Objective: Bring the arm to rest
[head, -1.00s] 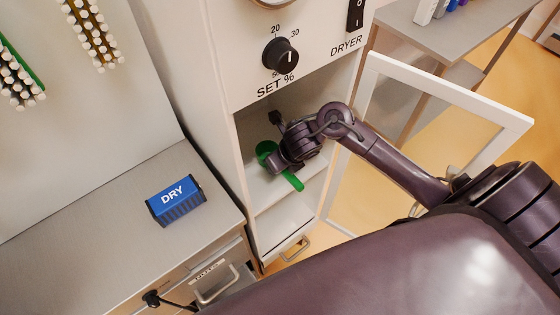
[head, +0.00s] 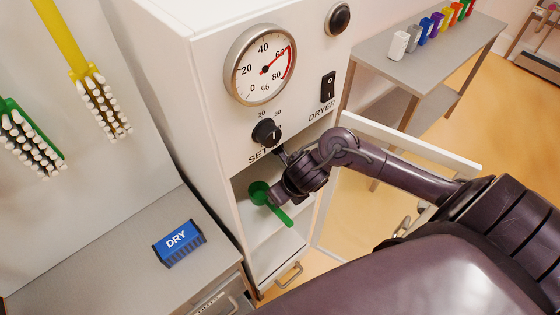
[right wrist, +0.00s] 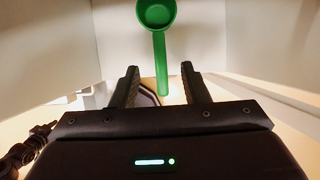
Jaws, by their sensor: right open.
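My right arm comes in from the right in the head view, with its right gripper (right wrist: 168,88) at the open compartment of the dryer cabinet (head: 196,100). A green scoop (head: 258,192) lies on the compartment shelf. In the head view the wrist hides part of the compartment and the fingers. My left gripper is not in view.
The white framed door (head: 410,146) stands open beside my right forearm. A blue DRY block (head: 179,243) sits on the grey counter (head: 100,262) at left. Brushes with yellow (head: 62,38) and green (head: 40,130) backs hang on the wall. A side table (head: 420,64) holds several coloured blocks.

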